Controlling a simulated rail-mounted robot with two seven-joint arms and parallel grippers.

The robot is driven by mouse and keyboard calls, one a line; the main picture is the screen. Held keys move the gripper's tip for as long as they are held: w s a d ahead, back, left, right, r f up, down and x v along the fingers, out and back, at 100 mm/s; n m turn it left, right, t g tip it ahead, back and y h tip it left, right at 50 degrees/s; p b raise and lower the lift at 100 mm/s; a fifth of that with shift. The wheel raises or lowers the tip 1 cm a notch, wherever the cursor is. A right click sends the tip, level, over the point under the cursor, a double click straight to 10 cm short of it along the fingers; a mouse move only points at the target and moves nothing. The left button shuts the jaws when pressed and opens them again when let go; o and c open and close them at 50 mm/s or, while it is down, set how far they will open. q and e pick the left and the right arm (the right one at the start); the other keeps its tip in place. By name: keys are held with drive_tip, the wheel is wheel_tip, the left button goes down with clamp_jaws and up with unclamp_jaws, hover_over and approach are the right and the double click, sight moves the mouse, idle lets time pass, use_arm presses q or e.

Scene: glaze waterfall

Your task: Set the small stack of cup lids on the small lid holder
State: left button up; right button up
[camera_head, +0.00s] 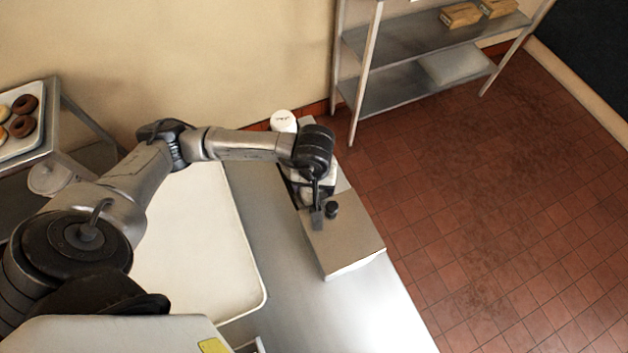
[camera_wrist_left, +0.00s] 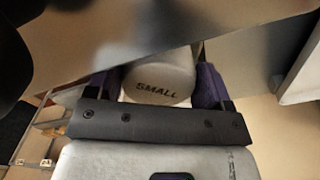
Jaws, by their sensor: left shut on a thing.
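In the left wrist view, my left gripper (camera_wrist_left: 157,84) is shut, with its purple-padded fingers on both sides of a white round stack of lids (camera_wrist_left: 165,72) marked "SMALL". In the head view, my left arm reaches right across the counter, with its wrist over the grey box-like unit; the fingertips are hard to make out there. The small lid holder cannot be told apart clearly; my wrist hides part of that area. My right gripper is not in view.
A white round item (camera_head: 284,120) with dark writing stands behind my left wrist. The grey unit (camera_head: 345,237) sits on the steel counter (camera_head: 300,310), beside a large cream tray (camera_head: 195,240). A donut tray (camera_head: 30,135) is at far left. A metal shelf (camera_head: 435,80) stands behind.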

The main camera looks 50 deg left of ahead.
use_arm(q)
drive_tip(key=shift+s+d+b, duration=0.1)
drive_tip(key=shift+b, duration=0.45)
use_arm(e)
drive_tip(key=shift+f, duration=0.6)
use_arm(q)
drive_tip(key=shift+f+b, duration=0.7)
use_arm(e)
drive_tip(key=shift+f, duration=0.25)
use_arm(q)
drive_tip(key=o, duration=0.7)
drive_tip(key=shift+s, duration=0.1)
drive_tip(key=shift+r, duration=0.1)
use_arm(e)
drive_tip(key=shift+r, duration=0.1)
use_arm(q)
drive_tip(key=shift+r+p, duration=0.9)
drive_tip(key=shift+r, duration=0.65)
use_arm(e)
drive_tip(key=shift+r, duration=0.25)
use_arm(q)
drive_tip(key=shift+r+p, duration=1.85)
drive_tip(key=shift+r, duration=2.1)
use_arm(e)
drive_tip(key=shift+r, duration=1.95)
